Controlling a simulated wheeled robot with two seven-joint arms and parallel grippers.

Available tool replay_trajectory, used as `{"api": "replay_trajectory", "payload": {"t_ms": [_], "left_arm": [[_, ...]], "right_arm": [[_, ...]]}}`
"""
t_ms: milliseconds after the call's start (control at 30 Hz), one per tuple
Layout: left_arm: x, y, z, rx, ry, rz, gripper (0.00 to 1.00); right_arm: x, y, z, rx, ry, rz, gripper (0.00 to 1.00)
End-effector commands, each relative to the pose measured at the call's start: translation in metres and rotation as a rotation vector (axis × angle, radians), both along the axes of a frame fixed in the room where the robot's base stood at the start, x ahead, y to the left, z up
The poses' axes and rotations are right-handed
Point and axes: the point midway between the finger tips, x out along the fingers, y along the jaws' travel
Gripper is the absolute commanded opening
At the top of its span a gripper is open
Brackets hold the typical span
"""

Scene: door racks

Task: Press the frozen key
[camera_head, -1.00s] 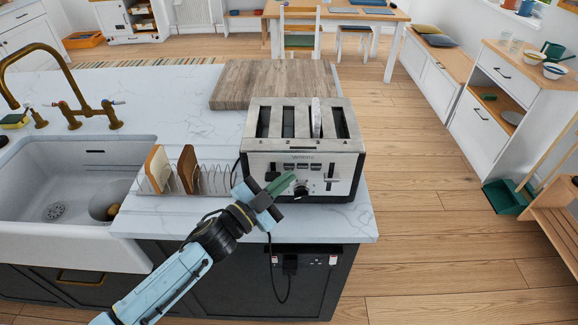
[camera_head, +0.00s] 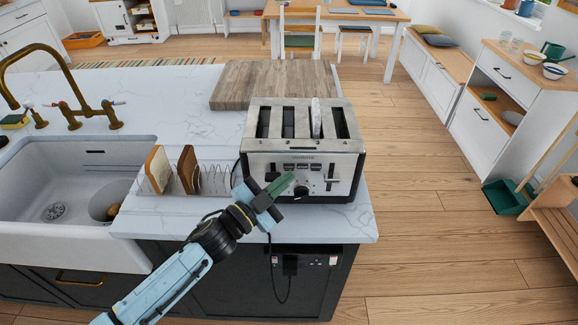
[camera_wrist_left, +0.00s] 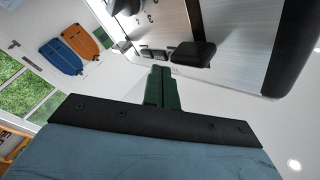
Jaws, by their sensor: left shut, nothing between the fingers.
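The steel and black toaster (camera_head: 262,160) stands on the near right corner of the white counter. Its front has a row of small dark keys (camera_head: 303,167), a round knob (camera_head: 301,191) and levers. The labels are too small to read, so I cannot tell which key is frozen. My left gripper (camera_head: 291,177) is shut and empty, with green fingertips in front of the panel, just below the left end of the key row. In the left wrist view the fingers (camera_wrist_left: 162,72) point at the steel front (camera_wrist_left: 238,45), near a black control (camera_wrist_left: 193,53). Contact cannot be told.
A wire rack (camera_head: 215,182) with two bread slices stands left of the toaster. A wooden board (camera_head: 270,82) lies behind it. The white sink (camera_head: 85,232) is at the left.

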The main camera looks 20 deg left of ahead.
Motion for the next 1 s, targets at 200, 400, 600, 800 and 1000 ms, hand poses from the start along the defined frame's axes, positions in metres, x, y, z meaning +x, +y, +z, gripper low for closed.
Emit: {"api": "replay_trajectory", "payload": {"t_ms": [200,400,600,800,1000], "left_arm": [[0.0000,0.0000,0.0000,0.000,0.000,0.000,0.00],[0.0000,0.0000,0.0000,0.000,0.000,0.000,0.00],[0.0000,0.0000,0.0000,0.000,0.000,0.000,0.00],[0.0014,0.0004,0.0001,0.000,0.000,0.000,0.00],[0.0074,0.0021,0.0001,0.001,0.000,0.000,0.00]], "right_arm": [[-0.0002,-0.0004,0.0000,0.000,0.000,0.000,0.00],[-0.0004,-0.0006,0.0000,-0.001,0.001,0.000,0.00],[-0.0004,-0.0013,0.0000,-0.002,0.001,0.000,0.00],[-0.0005,-0.0021,0.0000,-0.002,0.001,0.000,0.00],[-0.0006,-0.0023,0.0002,-0.003,0.000,0.000,0.00]]}}
